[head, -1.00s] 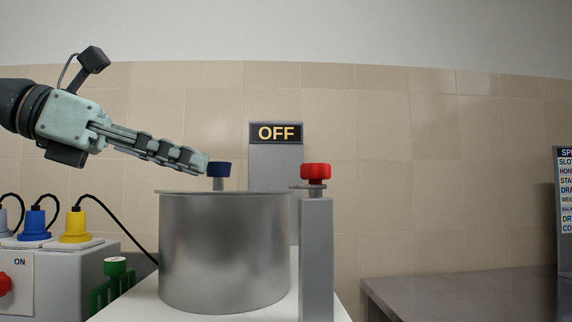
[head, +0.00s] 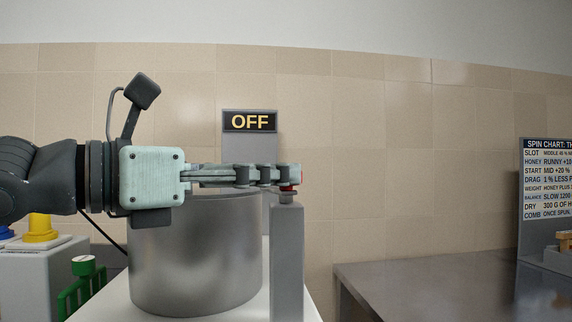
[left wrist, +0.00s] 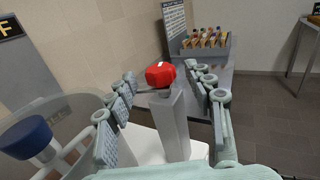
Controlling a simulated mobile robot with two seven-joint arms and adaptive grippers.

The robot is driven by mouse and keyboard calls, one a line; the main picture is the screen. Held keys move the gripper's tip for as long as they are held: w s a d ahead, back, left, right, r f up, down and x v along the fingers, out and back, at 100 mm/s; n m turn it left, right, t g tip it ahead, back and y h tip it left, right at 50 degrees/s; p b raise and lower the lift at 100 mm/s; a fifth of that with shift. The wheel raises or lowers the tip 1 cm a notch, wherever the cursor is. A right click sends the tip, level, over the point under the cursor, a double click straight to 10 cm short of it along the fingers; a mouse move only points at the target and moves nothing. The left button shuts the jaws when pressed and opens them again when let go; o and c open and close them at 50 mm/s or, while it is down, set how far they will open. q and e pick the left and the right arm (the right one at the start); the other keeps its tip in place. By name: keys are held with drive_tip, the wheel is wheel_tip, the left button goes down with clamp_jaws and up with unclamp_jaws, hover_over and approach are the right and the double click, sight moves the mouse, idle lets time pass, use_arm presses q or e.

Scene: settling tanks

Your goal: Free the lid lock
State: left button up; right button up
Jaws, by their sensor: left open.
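A red knob (left wrist: 160,75) sits on top of a grey post (head: 287,255) beside the metal drum (head: 195,255). In the head view only a sliver of the red knob (head: 290,187) shows below my left fingers. My left gripper (head: 290,174) reaches level over the drum, with its fingertips at the knob. In the left wrist view the fingers stand open, one on each side of the knob; contact cannot be told. A thin plate lies under the knob, toward the drum. My right gripper is not in view.
A blue knob (left wrist: 28,137) stands on the drum's lid, hidden in the head view. An OFF sign (head: 249,121) is behind the drum. At left are a box with a yellow plug (head: 41,230) and a green rack (head: 82,290). A grey counter (head: 430,285) is at right.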

use_arm(q)
drive_tip(key=shift+x, duration=1.8)
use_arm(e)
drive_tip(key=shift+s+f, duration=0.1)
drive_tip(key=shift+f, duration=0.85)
use_arm(q)
clamp_jaws()
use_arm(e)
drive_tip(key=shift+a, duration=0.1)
